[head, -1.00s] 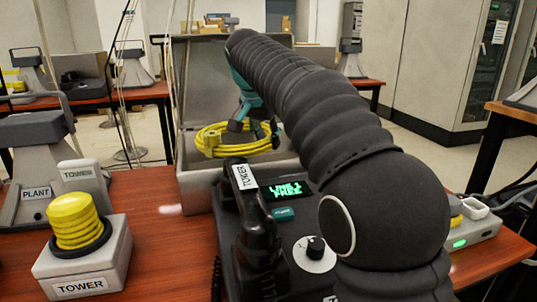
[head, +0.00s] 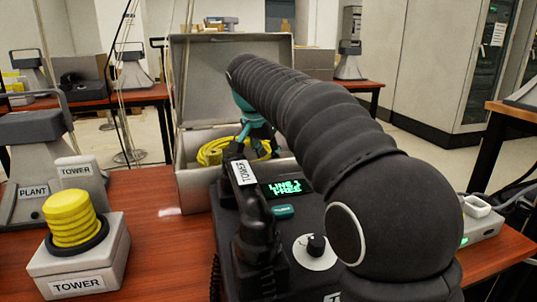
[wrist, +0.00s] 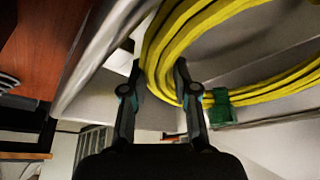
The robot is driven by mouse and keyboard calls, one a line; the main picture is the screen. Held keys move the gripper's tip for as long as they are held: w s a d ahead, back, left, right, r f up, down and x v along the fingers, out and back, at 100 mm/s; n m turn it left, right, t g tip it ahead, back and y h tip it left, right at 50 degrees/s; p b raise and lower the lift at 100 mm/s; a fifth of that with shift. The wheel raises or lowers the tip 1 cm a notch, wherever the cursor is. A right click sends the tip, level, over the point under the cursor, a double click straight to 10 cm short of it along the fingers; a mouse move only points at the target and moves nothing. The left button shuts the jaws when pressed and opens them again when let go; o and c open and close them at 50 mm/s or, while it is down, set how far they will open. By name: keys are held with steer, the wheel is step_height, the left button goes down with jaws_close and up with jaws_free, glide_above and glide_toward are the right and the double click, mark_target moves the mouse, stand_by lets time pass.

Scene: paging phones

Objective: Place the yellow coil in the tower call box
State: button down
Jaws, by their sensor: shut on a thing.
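The yellow coil (head: 215,152) is inside the grey open-lidded metal box (head: 193,182), its lower part hidden behind the front wall. No label shows on this box. My gripper (head: 258,148) reaches down into the box at the coil, its fingertips mostly hidden. In the wrist view my gripper (wrist: 160,80) has its fingers either side of the coil's strands (wrist: 165,55), shut on them. A green clip (wrist: 222,108) sits on the coil beside the right finger. Whether the coil touches the box floor cannot be told.
A black desk phone (head: 300,222) with a TOWER-labelled handset stands before the box, under my arm. A TOWER base (head: 85,262) with a yellow ribbed top stands at left, near a grey PLANT unit (head: 35,165). A small grey device (head: 485,228) lies at right.

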steer(key=shift+f, duration=0.15)
steer(key=c, duration=0.9)
jaws_free()
steer(key=shift+r, duration=0.45)
steer(key=p+v, duration=0.1)
steer(key=v, duration=1.1)
steer(key=shift+a+r+p, duration=0.1)
steer(key=shift+p, duration=0.2)
